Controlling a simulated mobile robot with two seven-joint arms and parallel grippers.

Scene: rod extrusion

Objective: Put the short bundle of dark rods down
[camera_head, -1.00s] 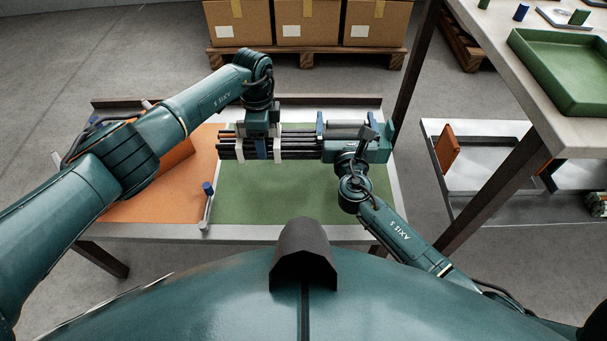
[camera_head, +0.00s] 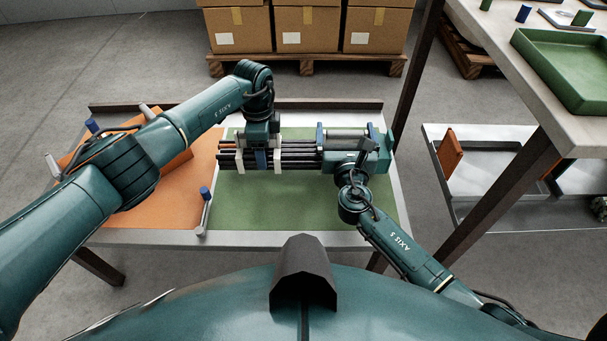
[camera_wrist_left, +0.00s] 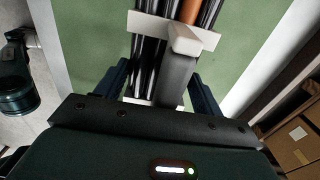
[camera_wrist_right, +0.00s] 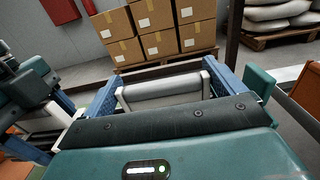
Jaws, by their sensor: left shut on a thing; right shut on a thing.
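The bundle of dark rods (camera_head: 300,156) lies across the view above the green mat (camera_head: 290,205), with white end brackets around it. My left gripper (camera_head: 262,157) is shut on the bundle from above. In the left wrist view, its blue fingers (camera_wrist_left: 158,92) flank the rods, a white bracket, a grey handle and one copper-coloured rod. My right gripper (camera_head: 343,145) is at the bundle's right end. In the right wrist view, its blue fingers (camera_wrist_right: 160,88) are shut about a grey handle bar with white ends. Whether the rods touch the mat cannot be told.
An orange mat (camera_head: 180,210) covers the table's left half. A teal block (camera_head: 385,155) is beside my right gripper. A higher table with a green tray (camera_head: 565,60) stands at right. Boxes (camera_head: 305,28) stand behind.

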